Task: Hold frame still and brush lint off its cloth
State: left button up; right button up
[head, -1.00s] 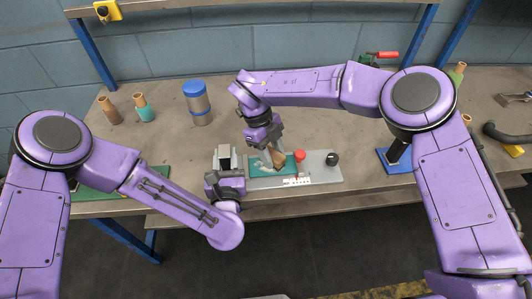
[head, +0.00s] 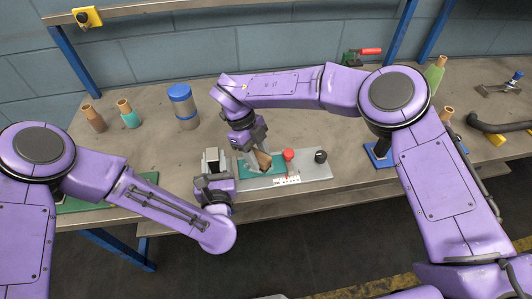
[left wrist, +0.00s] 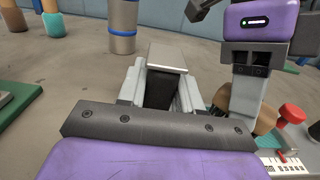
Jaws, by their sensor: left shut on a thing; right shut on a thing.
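The teal cloth (head: 277,170) lies on a grey plate (head: 310,171) near the table's front edge. My left gripper (head: 212,167) is at the plate's left end. In the left wrist view its fingers (left wrist: 160,88) are shut on a light grey flat piece (left wrist: 168,57), seemingly part of the frame. My right gripper (head: 253,149) is shut on a brown brush (head: 263,160) above the cloth; the brush's lower end is at the cloth, but contact is unclear. The brush and gripper hide part of the cloth. Any lint is too small to tell.
A red knob (head: 288,154) and a black knob (head: 320,156) stand on the plate, beside a white marked strip (head: 287,180). A blue-lidded canister (head: 183,107) and two bottles (head: 126,114) stand behind left. A blue pad (head: 381,157) lies right. The table's back middle is clear.

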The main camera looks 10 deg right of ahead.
jog(key=a, duration=0.3)
jog(key=shift+a+f, duration=0.1)
jog(key=shift+f, duration=0.05)
jog(key=shift+s+a, duration=0.15)
jog(key=shift+a, duration=0.4)
grip_shut()
jog(key=shift+s+a, duration=0.1)
jog(key=shift+a, duration=0.05)
notch_tip(320, 180, up, 6)
jog(key=shift+w, duration=0.2)
jog(key=shift+d, duration=0.2)
jog(key=shift+r, duration=1.5)
